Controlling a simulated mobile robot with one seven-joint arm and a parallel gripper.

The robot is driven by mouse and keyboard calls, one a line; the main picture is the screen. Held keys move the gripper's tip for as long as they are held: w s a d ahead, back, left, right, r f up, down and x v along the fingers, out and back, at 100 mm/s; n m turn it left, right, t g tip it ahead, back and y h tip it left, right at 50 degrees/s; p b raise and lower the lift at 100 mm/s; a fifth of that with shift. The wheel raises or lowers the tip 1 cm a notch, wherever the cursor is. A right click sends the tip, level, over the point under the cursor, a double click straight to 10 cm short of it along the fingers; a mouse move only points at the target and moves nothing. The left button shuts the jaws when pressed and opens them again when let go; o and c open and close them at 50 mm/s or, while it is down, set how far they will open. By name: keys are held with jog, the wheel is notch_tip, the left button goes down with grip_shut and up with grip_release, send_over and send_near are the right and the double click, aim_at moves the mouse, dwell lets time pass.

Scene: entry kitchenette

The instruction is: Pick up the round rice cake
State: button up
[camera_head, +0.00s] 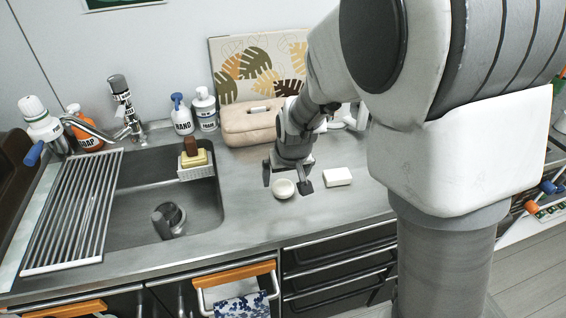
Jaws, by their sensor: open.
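The round rice cake (283,188) is a small, pale, round piece lying on the grey counter, right of the sink. My gripper (286,180) is open and points down at the counter. Its dark fingers show on the left and right of the rice cake, at its far side. I cannot tell whether the fingers touch it. A white rectangular block (337,177) lies on the counter to the right of my gripper, apart from it.
The sink (135,200) with a drying rack (72,210) is at left. A sponge holder (196,172) hangs at its right edge. A beige pouch (247,124), soap bottles (204,108) and a leaf-patterned board (258,66) stand behind. The counter's front strip is clear.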

aim_at(283, 185)
jog(key=b+x, duration=0.1)
jog(key=x, duration=0.4)
jog(key=shift+w+f, duration=0.15)
jog(key=c, duration=1.4)
